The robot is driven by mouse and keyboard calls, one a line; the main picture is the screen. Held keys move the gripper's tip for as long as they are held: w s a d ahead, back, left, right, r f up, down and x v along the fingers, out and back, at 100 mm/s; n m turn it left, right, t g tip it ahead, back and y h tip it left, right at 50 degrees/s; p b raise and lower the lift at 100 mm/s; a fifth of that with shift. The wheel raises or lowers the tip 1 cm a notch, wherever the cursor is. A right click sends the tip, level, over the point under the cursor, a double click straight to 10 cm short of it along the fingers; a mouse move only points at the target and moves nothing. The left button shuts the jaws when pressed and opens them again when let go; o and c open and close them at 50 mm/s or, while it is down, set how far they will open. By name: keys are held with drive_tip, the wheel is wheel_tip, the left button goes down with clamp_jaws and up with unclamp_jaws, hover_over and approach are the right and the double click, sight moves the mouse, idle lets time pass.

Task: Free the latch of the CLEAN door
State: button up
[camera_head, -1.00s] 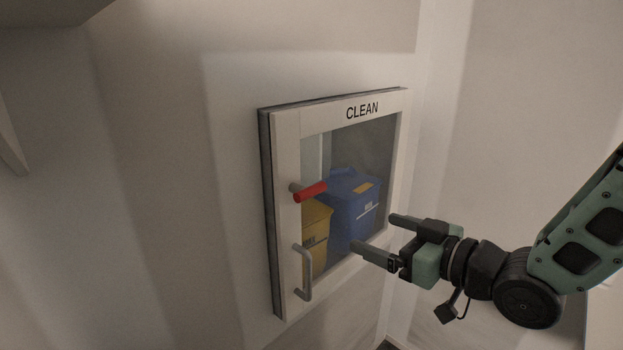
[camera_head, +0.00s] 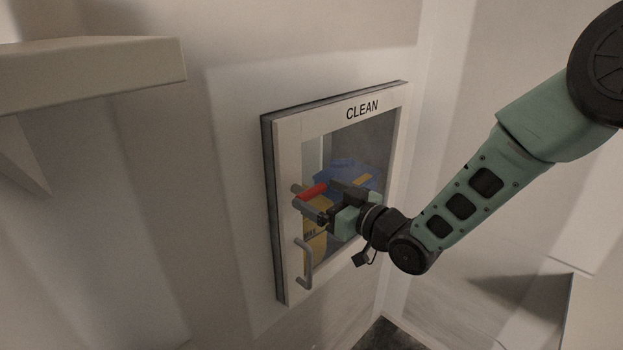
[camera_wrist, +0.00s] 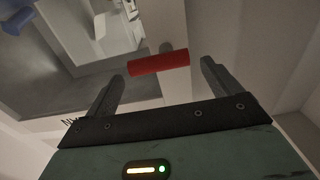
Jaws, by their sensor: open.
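The CLEAN door (camera_head: 287,150) is a white-framed glass door in the wall, standing closed as far as I can see. Its latch (camera_head: 313,191) has a red handle lying roughly level on the left frame; in the wrist view the red latch handle (camera_wrist: 159,62) shows ahead of the fingers, between their lines.
A grey pull handle (camera_head: 304,263) is on the door frame below the latch. Blue and yellow bins (camera_head: 345,170) stand behind the glass, partly hidden by my gripper. A shelf (camera_head: 95,66) juts out at upper left. A pale surface (camera_head: 595,315) is at lower right.

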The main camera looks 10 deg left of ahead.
sight(314, 192)
drive_tip(key=shift+p+x, duration=0.55)
drive_tip(key=shift+x, duration=1.15)
drive_tip(key=c, duration=1)
